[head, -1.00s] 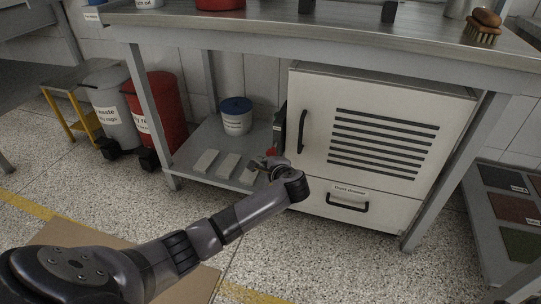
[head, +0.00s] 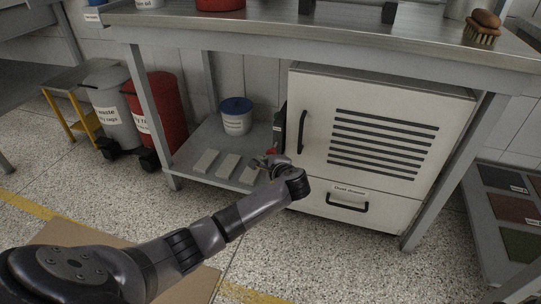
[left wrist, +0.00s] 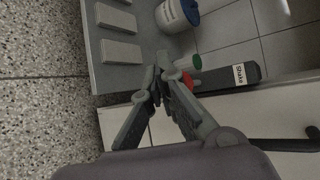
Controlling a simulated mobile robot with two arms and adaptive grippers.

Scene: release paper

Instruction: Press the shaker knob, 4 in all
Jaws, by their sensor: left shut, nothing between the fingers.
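A dark shaker unit (left wrist: 235,77) with a "Shake" label is fixed to the left side of the white dust cabinet (head: 385,95). In the left wrist view it carries a red knob (left wrist: 188,82) and a green knob (left wrist: 190,62). The red knob is partly hidden behind my right-hand finger, and I cannot tell whether they touch. My left gripper (left wrist: 161,62) is shut and empty, its tips close beside the knobs. In the head view the left gripper (head: 268,162) is at the cabinet's left side, above the lower shelf. My right gripper is not in view.
A white tub with a blue lid (head: 236,117) and several pale blocks (head: 207,161) are on the lower shelf (head: 185,165). The table leg (head: 147,115) and red bin (head: 165,105) are to the left. The dust drawer (head: 347,200) is below the cabinet door.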

